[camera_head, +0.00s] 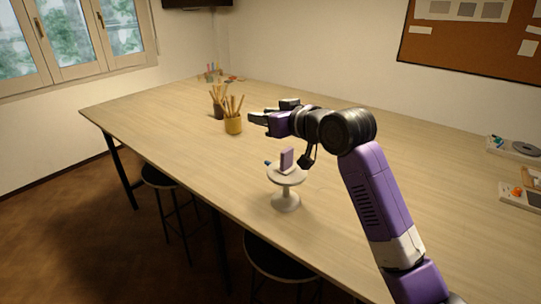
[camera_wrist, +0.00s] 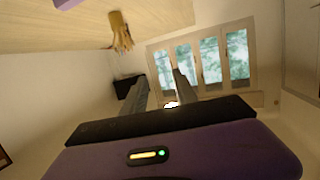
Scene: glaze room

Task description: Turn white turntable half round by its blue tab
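The white turntable (camera_head: 286,181) stands upright on a pedestal near the front edge of the long wooden table. A small blue tab (camera_head: 268,162) shows at the far left of its rim. A purple block with a pale base (camera_head: 287,159) stands on its top. My gripper (camera_head: 261,113) is above the table, higher in the picture than the turntable and apart from it, pointing left. In the wrist view its two grey fingers (camera_wrist: 160,78) are apart with nothing between them. I cannot make out the turntable or tab in the wrist view.
A yellow pot of brushes (camera_head: 233,124) and a darker pot (camera_head: 218,109) stand left of my gripper. The yellow pot also shows in the wrist view (camera_wrist: 121,36). Trays (camera_head: 520,194) lie at the right. Stools (camera_head: 160,176) stand along the table's front.

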